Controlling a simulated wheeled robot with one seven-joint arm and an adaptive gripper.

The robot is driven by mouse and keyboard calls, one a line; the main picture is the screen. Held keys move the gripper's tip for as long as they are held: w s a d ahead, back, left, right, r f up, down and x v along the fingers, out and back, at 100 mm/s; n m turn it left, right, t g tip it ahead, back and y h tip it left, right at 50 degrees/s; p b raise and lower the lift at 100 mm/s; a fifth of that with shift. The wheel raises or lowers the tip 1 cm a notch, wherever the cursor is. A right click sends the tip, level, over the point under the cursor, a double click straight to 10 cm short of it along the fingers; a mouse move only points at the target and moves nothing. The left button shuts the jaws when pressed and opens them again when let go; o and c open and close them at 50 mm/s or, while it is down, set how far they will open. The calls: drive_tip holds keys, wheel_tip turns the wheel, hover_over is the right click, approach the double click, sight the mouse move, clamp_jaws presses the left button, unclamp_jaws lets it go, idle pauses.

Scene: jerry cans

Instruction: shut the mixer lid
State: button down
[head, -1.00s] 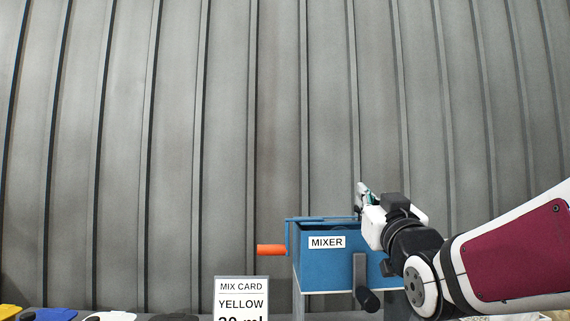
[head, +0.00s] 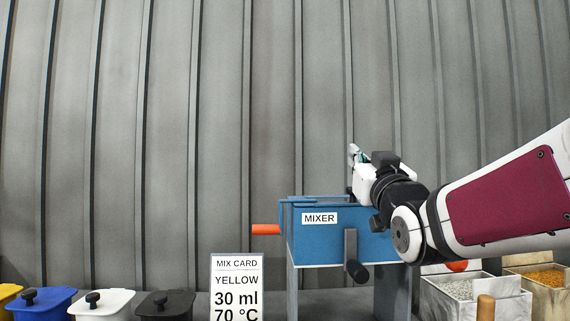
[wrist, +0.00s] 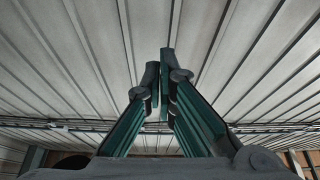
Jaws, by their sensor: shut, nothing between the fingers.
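The mixer (head: 330,243) is a blue box on grey legs, right of centre in the head view, with a white MIXER label on its front. A blue frame-like edge (head: 312,198) runs along its top, and an orange handle (head: 266,229) sticks out at its left. I cannot tell how far the lid is from shut, as my arm hides the right end of the top. A black-knobbed crank (head: 355,268) hangs on the front. My gripper (head: 353,152) is shut and empty, just above the mixer's right end. In the wrist view its green fingers (wrist: 163,85) point at the ribbed wall.
A mix card (head: 237,288) reading YELLOW, 30 ml, 70 °C stands left of the mixer. Blue (head: 45,305), white (head: 100,306) and black (head: 165,306) lidded tubs line the front left. Bins of white (head: 460,289) and orange grains (head: 545,278) stand at the right.

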drive_tip(key=v, duration=1)
drive_tip(key=s+f+g, duration=0.4)
drive_tip(key=f+g, duration=0.2)
drive_tip(key=f, duration=0.5)
drive_tip(key=s+f+g, duration=0.5)
drive_tip(key=f+g, duration=0.1)
drive_tip(key=f, duration=0.5)
drive_tip(key=s+f+g, duration=0.4)
drive_tip(key=s+g, duration=0.1)
drive_tip(key=s, duration=0.6)
drive_tip(key=s+f+g, duration=0.5)
drive_tip(key=s, duration=0.6)
wheel_tip(320, 180, up, 32)
drive_tip(key=t+p, duration=0.3)
drive_tip(key=p, duration=2.7)
drive_tip(key=shift+d+f+m+t, duration=0.25)
drive_tip(key=shift+m+t, duration=0.05)
